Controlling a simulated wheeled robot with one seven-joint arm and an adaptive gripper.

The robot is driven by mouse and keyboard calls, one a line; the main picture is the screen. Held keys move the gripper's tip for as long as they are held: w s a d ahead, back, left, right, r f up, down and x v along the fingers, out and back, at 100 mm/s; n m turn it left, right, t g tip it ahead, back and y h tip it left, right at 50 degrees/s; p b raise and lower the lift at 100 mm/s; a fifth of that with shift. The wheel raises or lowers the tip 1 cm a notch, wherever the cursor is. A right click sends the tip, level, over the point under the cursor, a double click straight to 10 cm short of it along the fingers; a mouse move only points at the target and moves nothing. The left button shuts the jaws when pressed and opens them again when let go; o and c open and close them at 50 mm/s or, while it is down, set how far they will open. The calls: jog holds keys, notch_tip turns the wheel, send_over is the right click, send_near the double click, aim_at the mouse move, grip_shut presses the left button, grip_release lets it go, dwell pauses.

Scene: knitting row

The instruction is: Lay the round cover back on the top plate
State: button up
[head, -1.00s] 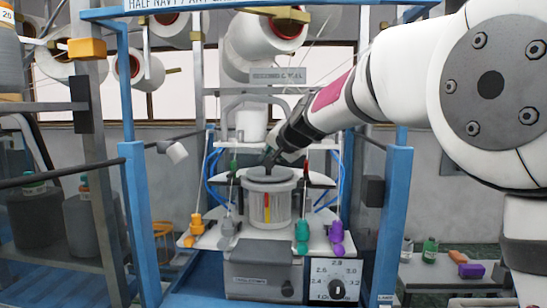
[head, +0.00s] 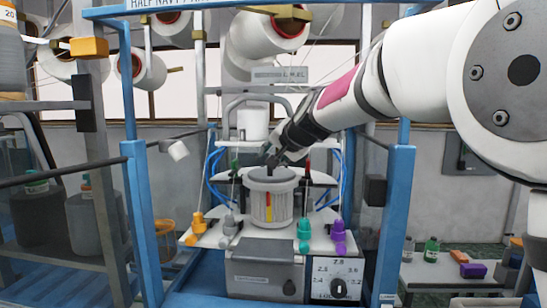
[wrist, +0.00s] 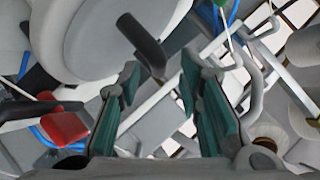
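The round cover (head: 271,178) is a grey disc. It appears to lie level on top of the clear ribbed cylinder (head: 270,208) in the middle of the machine. My gripper (head: 271,162) is just above the cover, reaching in from the upper right. In the wrist view the teal-padded fingers (wrist: 161,75) stand apart. A dark stubby handle (wrist: 141,42) shows near and between the fingertips, in front of a large pale round surface (wrist: 95,35), probably the cover. I see no finger closed on the handle. The top plate cannot be told apart under the cover.
Blue posts (head: 396,225) flank the machine. Yarn cones (head: 262,38) hang above. Orange, grey, teal and purple pegs (head: 338,232) stand on the white deck. A dial box (head: 338,282) is at the front. A low bench (head: 440,272) with bottles and blocks is at right.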

jog(key=v, duration=1.1)
jog(key=shift+w, duration=0.1)
jog(key=shift+f, duration=0.1)
